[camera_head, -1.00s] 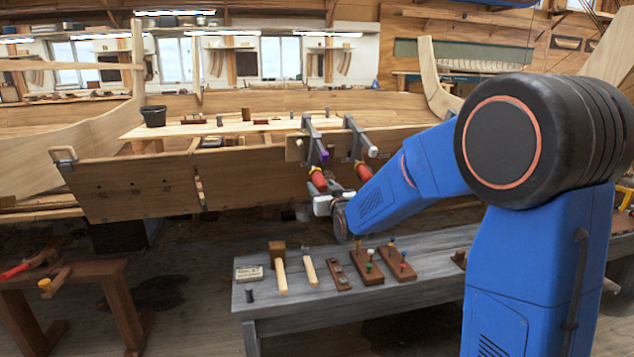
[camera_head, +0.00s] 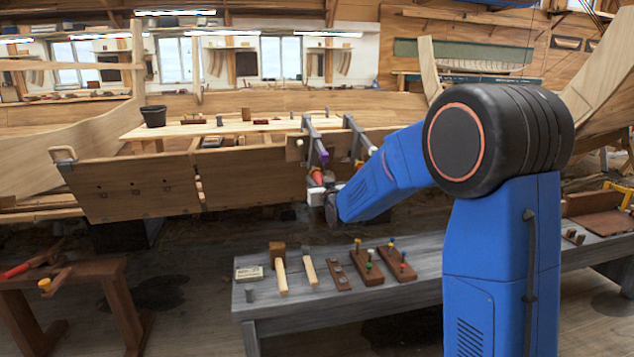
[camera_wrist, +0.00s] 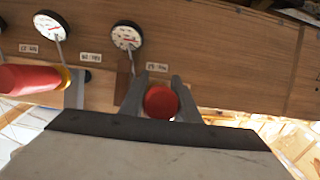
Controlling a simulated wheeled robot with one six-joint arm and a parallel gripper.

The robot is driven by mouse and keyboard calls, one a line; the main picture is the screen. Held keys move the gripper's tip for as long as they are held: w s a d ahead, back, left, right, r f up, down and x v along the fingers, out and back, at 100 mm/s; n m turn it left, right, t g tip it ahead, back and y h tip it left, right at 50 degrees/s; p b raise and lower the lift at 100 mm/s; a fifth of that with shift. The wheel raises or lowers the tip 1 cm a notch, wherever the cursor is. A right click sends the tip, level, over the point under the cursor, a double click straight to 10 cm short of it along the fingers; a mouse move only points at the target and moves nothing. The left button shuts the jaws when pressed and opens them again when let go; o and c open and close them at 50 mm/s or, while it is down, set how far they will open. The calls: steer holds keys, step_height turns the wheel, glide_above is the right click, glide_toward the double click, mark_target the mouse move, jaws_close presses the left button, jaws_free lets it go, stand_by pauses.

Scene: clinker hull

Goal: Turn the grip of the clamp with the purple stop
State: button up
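The clamp with the purple stop (camera_head: 323,157) hangs on the hull plank, left of a similar clamp with a white stop (camera_head: 372,150). The purple-stop clamp's red grip (camera_head: 316,175) points down toward my gripper (camera_head: 322,196). In the wrist view a red grip (camera_wrist: 160,102) is seen end-on between the two grey fingers of my gripper (camera_wrist: 160,85). The fingers lie close along both its sides and appear closed on it. The other clamp's red grip (camera_wrist: 28,78), with a yellow collar, is to the left there; my arm hides it in the head view.
A grey bench (camera_head: 440,245) with mallets and peg blocks stands below my forearm. A brown trestle (camera_head: 100,270) is at lower left. The plank left of the clamps (camera_head: 130,185) is clear.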

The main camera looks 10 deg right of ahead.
stand_by(0.3)
steer(key=m+y, duration=0.2)
steer(key=shift+a+m+y, duration=0.25)
steer(key=shift+m+y, duration=0.05)
steer(key=shift+y, duration=0.1)
steer(key=shift+s+a+r+m+y, duration=0.1)
steer(key=shift+a+m+y, duration=0.05)
steer(key=shift+m+y, duration=0.45)
steer(key=shift+s+a+r+m+y, duration=0.1)
steer(key=shift+m+y, duration=0.5)
steer(key=o, duration=1.1)
steer(key=shift+c, duration=0.2)
steer(key=v, duration=1.7)
steer(key=shift+d, duration=0.15)
